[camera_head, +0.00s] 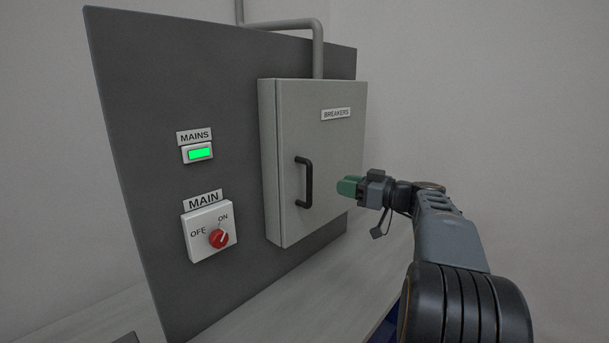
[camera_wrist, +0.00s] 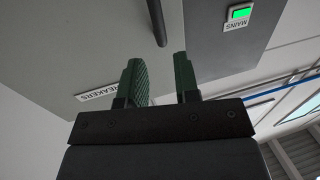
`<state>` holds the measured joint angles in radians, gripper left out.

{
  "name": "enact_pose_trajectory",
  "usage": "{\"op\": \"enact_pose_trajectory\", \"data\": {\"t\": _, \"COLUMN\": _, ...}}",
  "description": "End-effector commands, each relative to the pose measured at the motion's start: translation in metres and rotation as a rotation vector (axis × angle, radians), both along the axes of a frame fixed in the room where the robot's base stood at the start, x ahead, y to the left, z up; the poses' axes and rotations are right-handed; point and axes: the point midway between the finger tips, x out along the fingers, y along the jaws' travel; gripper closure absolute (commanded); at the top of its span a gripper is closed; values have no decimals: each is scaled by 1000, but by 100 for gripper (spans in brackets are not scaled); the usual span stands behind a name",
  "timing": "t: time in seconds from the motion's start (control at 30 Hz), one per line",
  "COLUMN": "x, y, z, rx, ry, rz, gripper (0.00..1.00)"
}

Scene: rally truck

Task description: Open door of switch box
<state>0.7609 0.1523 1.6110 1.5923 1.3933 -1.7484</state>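The switch box (camera_head: 330,170) is a light grey cabinet labelled BREAKERS on a dark grey panel. Its door is shut. A black vertical bar handle (camera_head: 304,183) sits on the left side of the door. My gripper (camera_head: 348,187), with green fingers, is to the right of the handle, apart from it, in front of the door's right part. In the wrist view, the two green fingers of my gripper (camera_wrist: 160,75) stand apart with nothing between them. The handle (camera_wrist: 157,20) shows beyond the fingertips, its far end cut off by the frame.
Left of the box, the dark panel (camera_head: 150,130) carries a green-lit MAINS indicator (camera_head: 199,153) and a MAIN rotary switch (camera_head: 209,230) with a red knob. A grey conduit (camera_head: 318,50) enters the box from above. The space before the door is clear apart from my arm.

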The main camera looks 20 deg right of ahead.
Motion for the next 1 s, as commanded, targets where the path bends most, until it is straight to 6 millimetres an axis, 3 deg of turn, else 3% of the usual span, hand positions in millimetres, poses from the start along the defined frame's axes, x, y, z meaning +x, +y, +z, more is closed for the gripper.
{"op": "enact_pose_trajectory", "data": {"t": 0.6, "x": 85, "y": 57, "z": 6, "rx": -2, "ry": -19, "rz": -5, "gripper": 71}}
{"op": "enact_pose_trajectory", "data": {"t": 1.0, "x": 108, "y": 73, "z": 3, "rx": -4, "ry": -19, "rz": -7, "gripper": 71}}
